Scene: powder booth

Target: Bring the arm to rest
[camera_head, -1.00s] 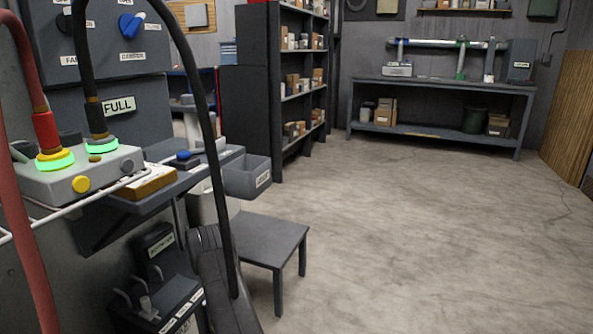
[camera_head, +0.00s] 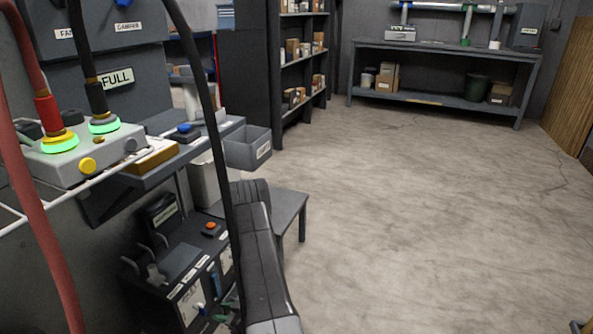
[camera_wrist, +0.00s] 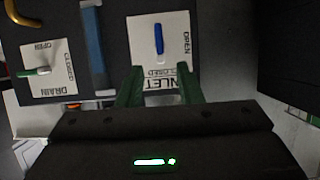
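My gripper (camera_wrist: 159,88) shows in the wrist view as two green fingers with a clear gap between them. It is open and nothing is held. The fingers point at a dark panel, in front of the white INLET plate (camera_wrist: 150,75), whose lettering they partly cover. A blue handle (camera_wrist: 158,39) on that plate lies beyond the fingertips. To the left is the DRAIN plate (camera_wrist: 45,80) with a green and white handle (camera_wrist: 36,71). In the head view my dark arm reaches down beside the low valve unit, and the gripper is mostly hidden.
The control box (camera_head: 75,155) with two green-lit rings stands at the left, with a red and a black hose nearby. A grey bin (camera_head: 247,150) and a small table (camera_head: 290,208) are close to my arm. The floor (camera_head: 430,210) to the right is open.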

